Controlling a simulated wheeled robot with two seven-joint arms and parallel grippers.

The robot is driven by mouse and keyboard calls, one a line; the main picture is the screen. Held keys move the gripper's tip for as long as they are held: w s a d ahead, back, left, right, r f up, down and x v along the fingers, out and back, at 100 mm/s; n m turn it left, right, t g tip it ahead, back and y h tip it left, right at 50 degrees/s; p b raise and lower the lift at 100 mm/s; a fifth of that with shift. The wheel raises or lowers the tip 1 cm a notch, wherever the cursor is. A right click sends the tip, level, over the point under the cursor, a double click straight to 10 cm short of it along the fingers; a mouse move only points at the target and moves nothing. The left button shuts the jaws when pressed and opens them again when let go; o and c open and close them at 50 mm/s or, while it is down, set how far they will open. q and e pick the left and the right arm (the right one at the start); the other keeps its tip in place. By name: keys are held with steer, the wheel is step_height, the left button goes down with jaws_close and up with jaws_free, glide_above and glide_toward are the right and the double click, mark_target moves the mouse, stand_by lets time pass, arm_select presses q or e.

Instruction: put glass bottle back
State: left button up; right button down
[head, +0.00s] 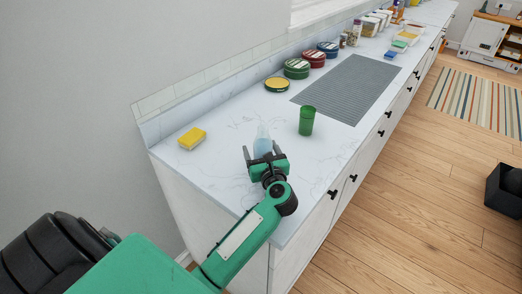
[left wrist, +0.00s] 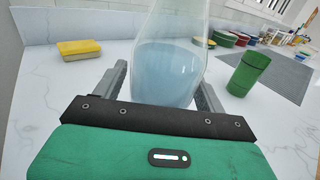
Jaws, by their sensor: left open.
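The glass bottle (head: 262,143) is pale blue and see-through and stands upright on the white counter. In the left wrist view the bottle (left wrist: 168,65) fills the middle, with its top cut off by the frame. My left gripper (head: 262,153) is open, its two fingers on either side of the bottle's lower part. In the left wrist view the fingers of the gripper (left wrist: 160,85) appear apart from the glass, though the exact contact is hard to tell. My right gripper is not in view.
A green cup (head: 307,121) stands to the right of the bottle. A yellow sponge (head: 192,138) lies to the left. Behind are round tins (head: 297,69) and a grey ribbed mat (head: 347,88). The white counter (head: 225,165) is clear around the bottle.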

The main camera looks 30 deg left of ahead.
arm_select(q)
steer(key=shift+s+d, duration=0.2)
steer(key=shift+d, duration=0.05)
steer(key=b+v, duration=0.4)
steer(key=v, duration=0.6)
steer(key=shift+s+d, duration=0.2)
steer(key=shift+s+d+r, duration=0.1)
steer(key=shift+s+d, duration=0.2)
